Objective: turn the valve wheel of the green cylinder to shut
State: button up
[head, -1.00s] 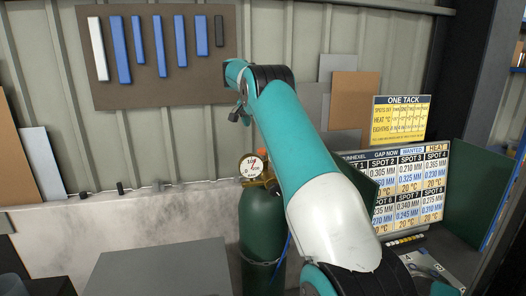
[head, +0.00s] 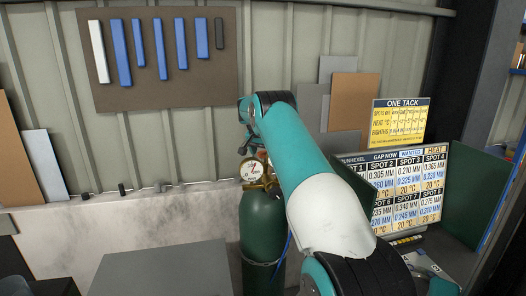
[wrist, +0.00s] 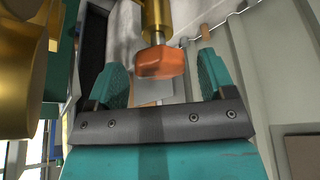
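The green cylinder (head: 262,222) stands upright against the wall in the head view, with a round white gauge (head: 251,170) and brass fittings on top. In the wrist view the orange valve wheel (wrist: 160,62) sits on a brass stem (wrist: 156,18). My gripper (wrist: 166,68) is open, with one teal finger on each side of the wheel. Gaps show between the wheel and both fingers, so it does not appear to be gripped. In the head view my arm hides the wheel and most of the gripper, just above the gauge.
A grey flat-topped surface (head: 165,270) lies left of the cylinder. A low concrete ledge (head: 130,222) runs along the wall behind. At right are a display board (head: 410,190) and green panels (head: 480,190). A chain (head: 262,263) crosses the cylinder.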

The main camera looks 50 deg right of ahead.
jog(key=c, duration=0.9)
jog(key=shift+o, duration=0.3)
jog(key=shift+w+m+g, duration=0.1)
jog(key=shift+m+g, duration=0.2)
jog(key=shift+m, duration=0.6)
jog(key=o, duration=0.9)
jog(key=v, duration=1.2)
jog(key=shift+r, duration=0.1)
